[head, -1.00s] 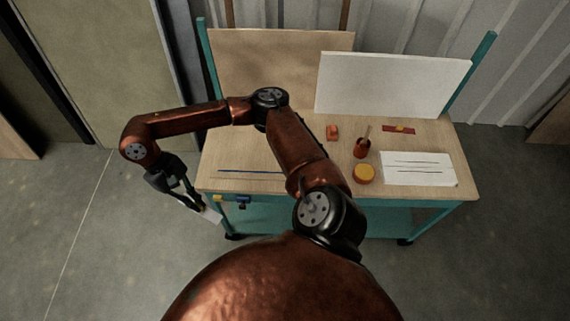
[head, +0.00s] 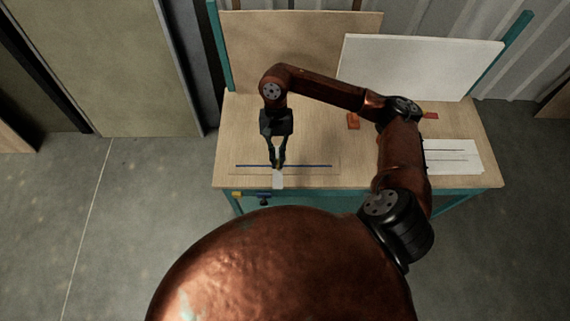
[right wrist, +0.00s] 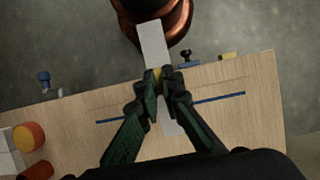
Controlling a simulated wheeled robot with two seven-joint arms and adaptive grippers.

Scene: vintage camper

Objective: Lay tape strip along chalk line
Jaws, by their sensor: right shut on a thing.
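My right gripper (head: 279,166) is shut on a pale flat strip (head: 278,181) above the front left of the workbench (head: 230,130). In the right wrist view the strip (right wrist: 154,45) sticks out on both sides of the fingertips (right wrist: 157,82), with a small yellow part between them. A thin blue line (head: 310,166) runs left to right on the bench top, and it also shows in the right wrist view (right wrist: 220,98). The strip lies across this line, roughly at right angles. I cannot tell whether it touches the bench. My left gripper is not in view.
A yellow-topped jar (right wrist: 28,137) shows in the wrist view. A dark clamp (head: 263,198) sits on the front edge. A white board (head: 420,67) stands behind.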

